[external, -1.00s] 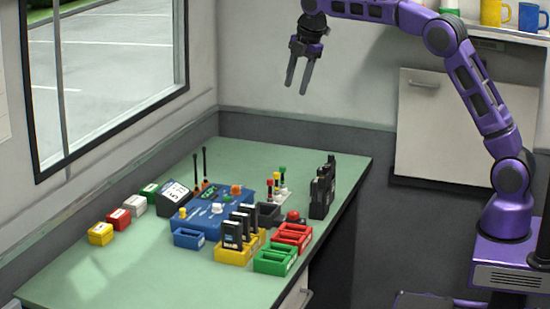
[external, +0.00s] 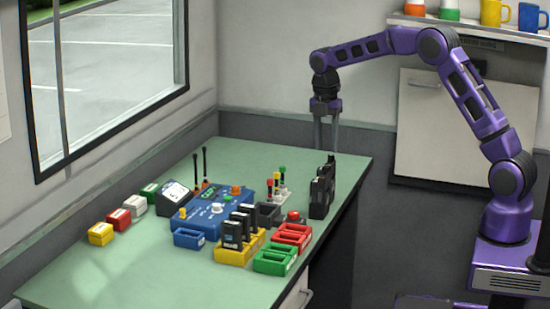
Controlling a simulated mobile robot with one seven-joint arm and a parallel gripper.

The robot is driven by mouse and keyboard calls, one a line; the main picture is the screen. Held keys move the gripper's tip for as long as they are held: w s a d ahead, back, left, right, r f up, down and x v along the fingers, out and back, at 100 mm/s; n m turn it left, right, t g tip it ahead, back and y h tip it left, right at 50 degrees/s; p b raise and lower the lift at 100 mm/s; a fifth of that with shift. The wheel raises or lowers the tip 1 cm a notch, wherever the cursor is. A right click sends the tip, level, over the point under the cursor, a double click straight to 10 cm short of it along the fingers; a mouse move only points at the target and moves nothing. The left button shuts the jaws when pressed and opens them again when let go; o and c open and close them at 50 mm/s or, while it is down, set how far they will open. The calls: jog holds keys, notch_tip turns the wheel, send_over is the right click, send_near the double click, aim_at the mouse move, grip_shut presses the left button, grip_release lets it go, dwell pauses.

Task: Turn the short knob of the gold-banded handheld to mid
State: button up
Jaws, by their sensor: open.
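Several black handhelds (external: 322,188) stand upright, close together, near the right edge of the green counter. More dark handhelds or packs (external: 239,226) stand in a yellow tray (external: 235,257) nearer the front. At this size I cannot make out a gold band or a short knob on any of them. My gripper (external: 326,149) points down, open and empty, just above the upright group at the right edge. Its fingertips look close to the handheld tops, but I cannot tell the exact gap.
A blue console (external: 208,213) with knobs and antennas sits mid-counter. Red (external: 291,236) and green (external: 274,260) trays and a blue bin (external: 188,239) stand in front. Small coloured boxes line the window side. The counter's front left (external: 110,280) is clear.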

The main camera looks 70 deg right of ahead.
jog(key=shift+s+f, duration=0.1)
jog(key=shift+f, duration=2.7)
grip_shut()
